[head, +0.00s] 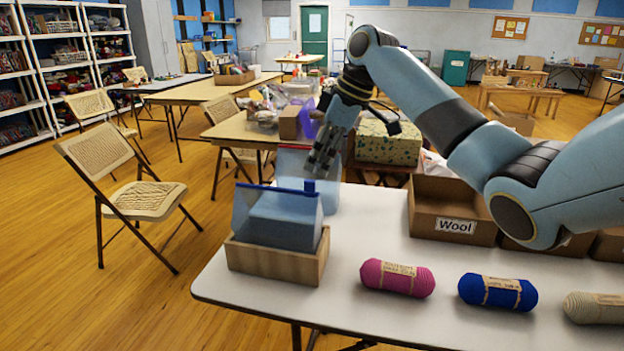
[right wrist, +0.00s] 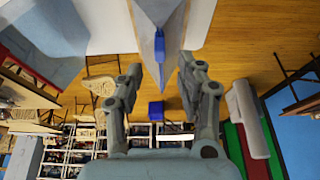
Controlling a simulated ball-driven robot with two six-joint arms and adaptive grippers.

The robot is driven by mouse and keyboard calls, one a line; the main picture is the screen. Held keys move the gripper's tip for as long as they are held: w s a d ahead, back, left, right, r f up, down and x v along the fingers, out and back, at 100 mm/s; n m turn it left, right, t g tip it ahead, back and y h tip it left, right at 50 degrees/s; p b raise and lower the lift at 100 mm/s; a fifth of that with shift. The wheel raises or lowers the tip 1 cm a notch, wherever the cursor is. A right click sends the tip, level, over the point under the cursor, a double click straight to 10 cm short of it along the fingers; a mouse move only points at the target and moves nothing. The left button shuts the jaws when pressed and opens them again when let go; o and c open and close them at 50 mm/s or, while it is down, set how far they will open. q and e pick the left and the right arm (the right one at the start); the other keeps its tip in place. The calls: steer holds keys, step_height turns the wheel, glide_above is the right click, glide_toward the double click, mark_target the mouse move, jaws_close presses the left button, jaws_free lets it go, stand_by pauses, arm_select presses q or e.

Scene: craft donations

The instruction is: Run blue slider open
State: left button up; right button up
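A clear bluish zip bag (head: 283,222) stands upright in a small wooden holder (head: 275,262) at the table's left corner. A blue rail runs along its top edge, and the blue slider (head: 309,186) sits near the rail's right end. My right gripper (head: 322,160) points down just above the slider, apart from it. In the right wrist view the right gripper (right wrist: 160,88) has its fingers spread with nothing held between them. The slider (right wrist: 159,46) shows there on the narrow top of the bag, beyond the fingertips. My left gripper is in neither view.
Pink yarn (head: 397,278), blue yarn (head: 497,292) and cream yarn (head: 594,308) lie along the white table's (head: 350,240) front. A cardboard box marked Wool (head: 455,226) stands behind them. A translucent bluish panel stands just behind the bag. The table between bag and Wool box is clear.

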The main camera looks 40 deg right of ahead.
mark_target(311, 180)
steer(key=x, duration=0.5)
steer(key=shift+a+f, duration=0.1)
steer(key=shift+f, duration=0.05)
jaws_close()
